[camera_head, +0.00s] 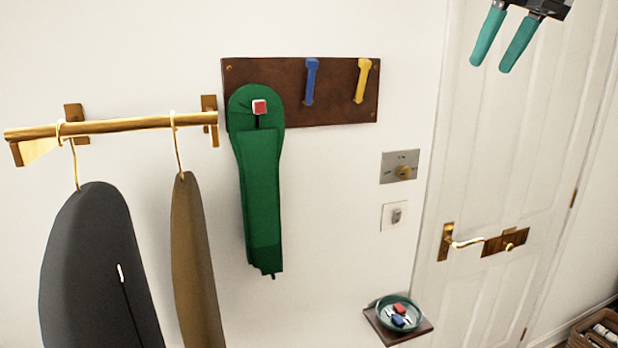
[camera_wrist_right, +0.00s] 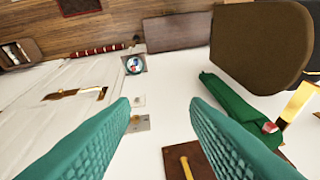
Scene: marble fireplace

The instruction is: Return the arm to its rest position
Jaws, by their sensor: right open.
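My right gripper (camera_head: 505,40) is at the top right of the head view, in front of the white door, with its two teal fingers apart. In the right wrist view the fingers of my right gripper (camera_wrist_right: 160,135) stand wide apart with nothing between them, and the wall and door lie beyond. My left gripper is in neither view. The arm behind the right gripper is mostly cut off by the top edge of the head view.
A brown hook board (camera_head: 340,113) carries a green hanging item (camera_head: 262,190), a blue hook and a yellow hook. Coats (camera_head: 95,270) hang from a golden rail (camera_head: 110,126). A teal bowl (camera_head: 380,312) sits on a small shelf. The door (camera_head: 530,130) has a brass handle.

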